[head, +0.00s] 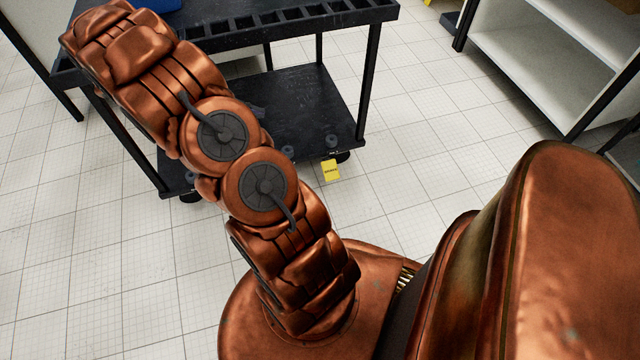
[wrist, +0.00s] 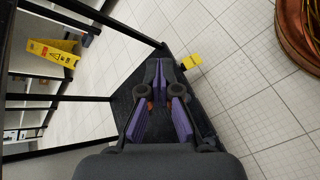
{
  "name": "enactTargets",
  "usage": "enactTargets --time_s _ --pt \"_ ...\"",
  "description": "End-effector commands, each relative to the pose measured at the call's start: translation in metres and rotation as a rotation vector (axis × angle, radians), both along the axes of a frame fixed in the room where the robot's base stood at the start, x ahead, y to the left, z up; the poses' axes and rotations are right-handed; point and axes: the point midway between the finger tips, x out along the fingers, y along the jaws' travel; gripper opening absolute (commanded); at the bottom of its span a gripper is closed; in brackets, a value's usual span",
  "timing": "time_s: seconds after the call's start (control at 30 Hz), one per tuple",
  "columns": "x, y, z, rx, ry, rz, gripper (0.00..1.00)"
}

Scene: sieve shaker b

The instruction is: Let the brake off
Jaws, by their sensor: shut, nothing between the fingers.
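A black two-tier cart (head: 300,110) stands on the tiled floor. A yellow tab with dark lettering (head: 331,171), likely the brake pedal, sticks out low from the cart's near edge, beside a black caster (head: 343,156). It also shows in the wrist view (wrist: 191,61), a little right of and beyond my fingertips. My gripper (wrist: 160,78) is shut and empty, with purple finger pads, over the dark lower shelf (wrist: 124,100). The yellow tab is apart from the fingers. In the head view my arm hides most of the gripper.
The cart's upper shelf (head: 230,37) and its posts rise around the lower shelf. A white shelving unit (head: 540,60) stands at the right. A yellow floor sign (wrist: 52,52) shows in the wrist view. The floor (head: 440,150) right of the cart is clear.

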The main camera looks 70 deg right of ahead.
Motion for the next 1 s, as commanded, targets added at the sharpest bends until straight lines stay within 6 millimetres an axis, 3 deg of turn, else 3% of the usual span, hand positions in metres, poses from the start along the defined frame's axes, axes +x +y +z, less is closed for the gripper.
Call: enactTargets --time_s 0.03,0.5,0.7,1.0 --pt "0.001 -0.01 -0.028 -0.006 0.025 0.006 0.0" --pt "0.009 -0.085 -0.2 -0.073 0.18 0.098 0.0" --pt "0.005 -0.108 -0.281 -0.084 0.228 0.141 0.0" --pt "-0.011 -0.126 -0.41 -0.079 0.289 0.21 0.0"
